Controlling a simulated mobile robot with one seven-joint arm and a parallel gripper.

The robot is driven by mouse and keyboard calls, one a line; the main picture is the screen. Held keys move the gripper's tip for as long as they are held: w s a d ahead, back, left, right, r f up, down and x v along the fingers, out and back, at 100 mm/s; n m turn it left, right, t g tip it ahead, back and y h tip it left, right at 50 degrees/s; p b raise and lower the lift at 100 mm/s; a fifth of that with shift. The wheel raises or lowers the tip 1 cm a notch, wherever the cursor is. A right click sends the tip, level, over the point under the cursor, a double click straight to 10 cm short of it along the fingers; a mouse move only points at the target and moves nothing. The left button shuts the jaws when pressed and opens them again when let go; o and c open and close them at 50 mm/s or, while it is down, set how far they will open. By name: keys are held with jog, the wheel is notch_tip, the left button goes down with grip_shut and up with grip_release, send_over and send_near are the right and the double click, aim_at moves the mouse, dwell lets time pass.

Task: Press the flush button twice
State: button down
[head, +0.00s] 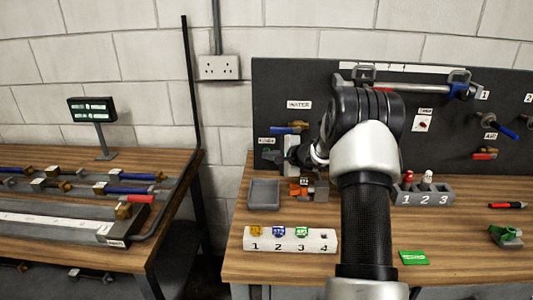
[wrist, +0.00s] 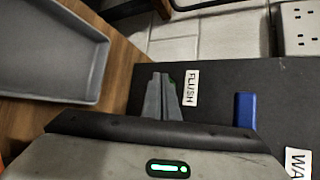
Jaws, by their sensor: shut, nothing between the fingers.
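The FLUSH label (wrist: 191,87) is on the dark panel in the wrist view, and a small green part, likely the flush button (wrist: 172,80), shows beside it at my fingertips. My gripper (wrist: 161,76) is shut and empty, its grey fingers partly covering the green part. I cannot tell whether they touch it or whether it is pressed in. In the head view my gripper (head: 272,157) is at the panel's lower left, just below a small white label (head: 266,141). The button cannot be made out there.
A blue handle (head: 285,130) under the WATER label (head: 299,104) is close above my gripper. A grey tray (head: 264,194) is on the bench below. A numbered white block (head: 290,240) stands in front. A dark post (head: 192,120) rises to the left.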

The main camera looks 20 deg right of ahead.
jog(key=shift+w+d, duration=0.15)
jog(key=shift+w, duration=0.2)
dwell(0.3)
jog(key=shift+s+f+b, duration=0.1)
jog(key=shift+s+b, duration=0.05)
jog(key=shift+b, duration=0.2)
jog(key=shift+s, duration=0.15)
jog(key=shift+s+a+b, duration=0.3)
jog(key=shift+s+b, duration=0.2)
jog(key=shift+b, duration=0.25)
jog(key=shift+s, duration=0.1)
